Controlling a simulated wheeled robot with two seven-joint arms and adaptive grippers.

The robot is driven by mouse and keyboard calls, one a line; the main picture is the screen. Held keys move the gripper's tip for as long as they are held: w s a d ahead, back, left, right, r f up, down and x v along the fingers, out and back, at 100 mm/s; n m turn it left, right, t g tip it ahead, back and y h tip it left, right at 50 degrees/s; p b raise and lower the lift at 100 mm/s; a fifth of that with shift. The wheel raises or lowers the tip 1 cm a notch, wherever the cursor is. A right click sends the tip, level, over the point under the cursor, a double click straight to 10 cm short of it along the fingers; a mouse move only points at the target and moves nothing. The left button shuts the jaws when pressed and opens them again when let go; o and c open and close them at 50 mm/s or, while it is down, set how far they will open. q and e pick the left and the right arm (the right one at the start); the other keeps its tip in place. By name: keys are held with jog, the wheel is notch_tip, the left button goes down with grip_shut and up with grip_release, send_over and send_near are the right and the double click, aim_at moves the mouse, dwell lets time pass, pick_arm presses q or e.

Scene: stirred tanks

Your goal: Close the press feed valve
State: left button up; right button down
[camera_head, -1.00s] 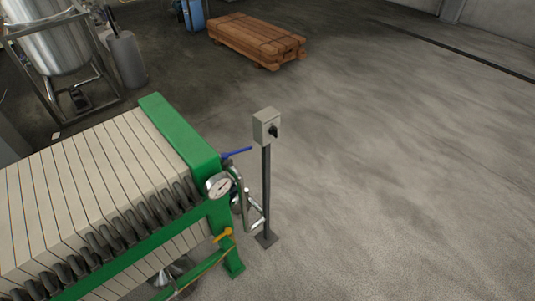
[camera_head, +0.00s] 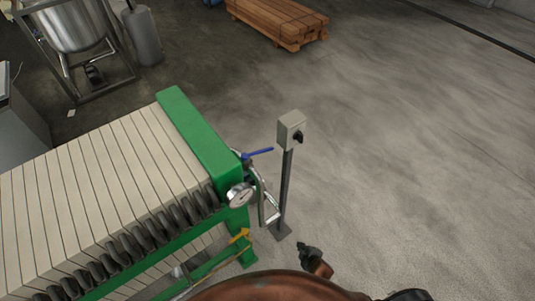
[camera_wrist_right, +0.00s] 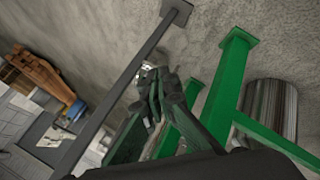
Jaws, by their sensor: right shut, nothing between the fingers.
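The green filter press (camera_head: 185,130) with pale plates fills the left of the head view. A blue lever valve handle (camera_head: 259,152) sticks out to the right from pipework at its end, above a round gauge (camera_head: 240,195). A smaller yellow handle (camera_head: 239,236) sits lower on the frame. Neither is labelled. My right gripper (camera_head: 304,246) is low, right of the press end and apart from both handles in the picture. In the wrist view its dark fingers (camera_wrist_right: 157,88) are together and empty, in front of the green press legs (camera_wrist_right: 230,75). My left gripper is not in view.
A grey post (camera_head: 286,185) with a switch box (camera_head: 291,130) stands close right of the press end; the post also crosses the wrist view (camera_wrist_right: 118,88). Stacked timber (camera_head: 278,22) and a steel tank (camera_head: 75,25) are at the back. The floor to the right is clear.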

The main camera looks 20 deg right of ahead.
jog(key=w+a+r+n+t+p, duration=0.15)
jog(key=w+r, duration=0.35)
jog(key=r, duration=0.5)
jog(key=w+a+r+n+t, duration=0.2)
jog(key=w+r, duration=0.3)
jog(key=r, duration=0.4)
jog(key=n+t+p, duration=0.2)
jog(key=n+t, duration=0.2)
send_near(264, 151)
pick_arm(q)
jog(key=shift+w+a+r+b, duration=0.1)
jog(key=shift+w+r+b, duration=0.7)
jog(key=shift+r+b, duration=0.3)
pick_arm(e)
jog(key=x, duration=0.7)
jog(key=shift+y, duration=0.4)
jog(key=shift+s+d+f, duration=0.1)
